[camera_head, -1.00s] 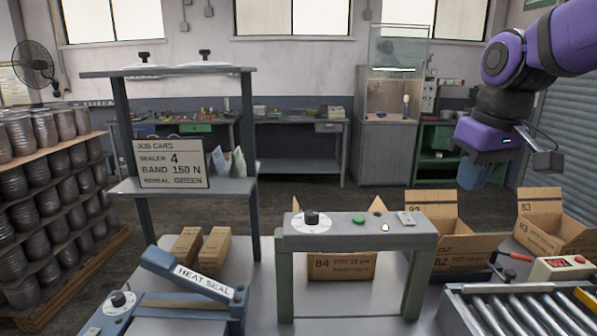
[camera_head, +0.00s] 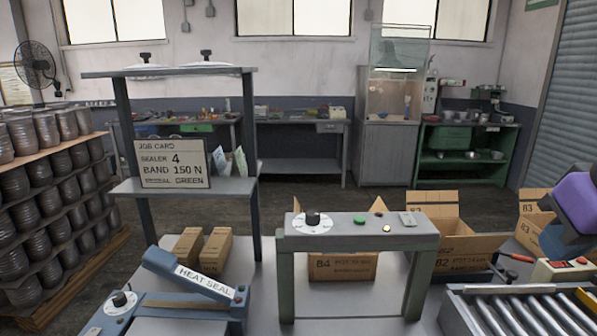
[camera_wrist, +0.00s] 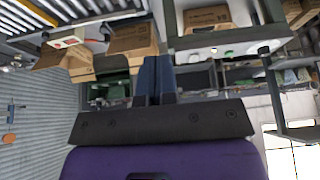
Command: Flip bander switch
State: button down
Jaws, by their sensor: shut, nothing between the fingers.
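The bander (camera_head: 430,240) is a grey-green arch on the bench in the head view, with a box under it. The switch's position is too small to tell. My gripper (camera_wrist: 153,78) shows in the wrist view with its blue fingers together and empty. In the head view it is at the right edge, right of the bander and apart from it.
The heat sealer (camera_head: 190,285) stands left of the bander. A roller conveyor (camera_head: 520,315) and a red-and-white control box (camera_head: 563,270) are at the right. Open cartons (camera_head: 465,245) stand behind. A job card (camera_head: 172,163) reads sealer 4, band 150 N.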

notch_tip(320, 180, up, 4)
jog(key=n+g, duration=0.4)
jog(key=n, duration=1.4)
send_over(407, 214)
jog(key=s, duration=0.2)
jog(key=shift+r, duration=0.15)
jog(key=shift+s, duration=0.1)
jog(key=f, duration=0.4)
jog(key=w+f, duration=0.1)
jog(key=f, duration=0.9)
jog(key=shift+w, duration=0.35)
